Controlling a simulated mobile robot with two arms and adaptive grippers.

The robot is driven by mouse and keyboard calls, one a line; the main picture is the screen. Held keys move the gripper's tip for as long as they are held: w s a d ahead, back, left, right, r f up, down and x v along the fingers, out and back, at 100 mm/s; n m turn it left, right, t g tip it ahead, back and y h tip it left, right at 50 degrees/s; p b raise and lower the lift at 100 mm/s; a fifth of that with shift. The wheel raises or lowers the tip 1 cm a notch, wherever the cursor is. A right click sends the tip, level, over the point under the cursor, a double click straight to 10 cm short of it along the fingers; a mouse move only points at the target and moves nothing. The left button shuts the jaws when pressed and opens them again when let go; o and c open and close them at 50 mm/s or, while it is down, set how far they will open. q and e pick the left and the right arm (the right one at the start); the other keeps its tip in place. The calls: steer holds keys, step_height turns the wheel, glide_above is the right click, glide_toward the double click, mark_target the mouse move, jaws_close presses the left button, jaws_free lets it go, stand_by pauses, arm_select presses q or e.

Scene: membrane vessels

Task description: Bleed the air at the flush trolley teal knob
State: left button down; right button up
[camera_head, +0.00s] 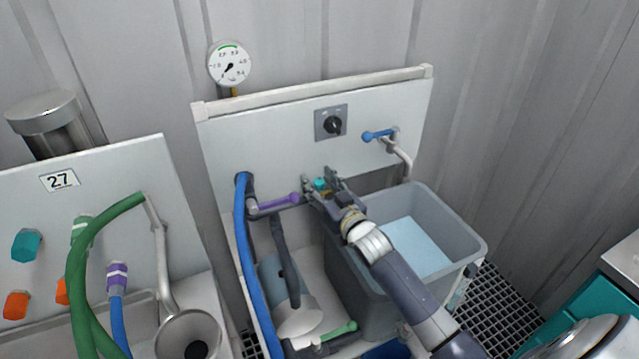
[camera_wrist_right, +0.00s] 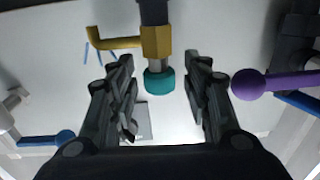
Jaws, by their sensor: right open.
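The teal knob (camera_head: 320,184) sits on the flush trolley's upright panel (camera_head: 280,130), between the purple lever and the grey tank. In the right wrist view the teal knob (camera_wrist_right: 159,81) is on a short stem below a brass fitting (camera_wrist_right: 156,42) with a bent brass spout. My right gripper (camera_head: 322,187) is at the knob. In the wrist view its two fingers (camera_wrist_right: 160,92) are open, one on each side of the knob, with a gap on both sides. My left gripper is not in view.
A purple lever (camera_head: 278,202) is close beside my right gripper. A blue lever (camera_head: 378,134) and a black rotary switch (camera_head: 333,125) are on the panel. A grey tank (camera_head: 465,225) holds pale liquid below my right arm. A blue hose (camera_head: 243,240) runs down at left.

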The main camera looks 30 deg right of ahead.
steer(key=s, duration=1.2)
stand_by(6.8)
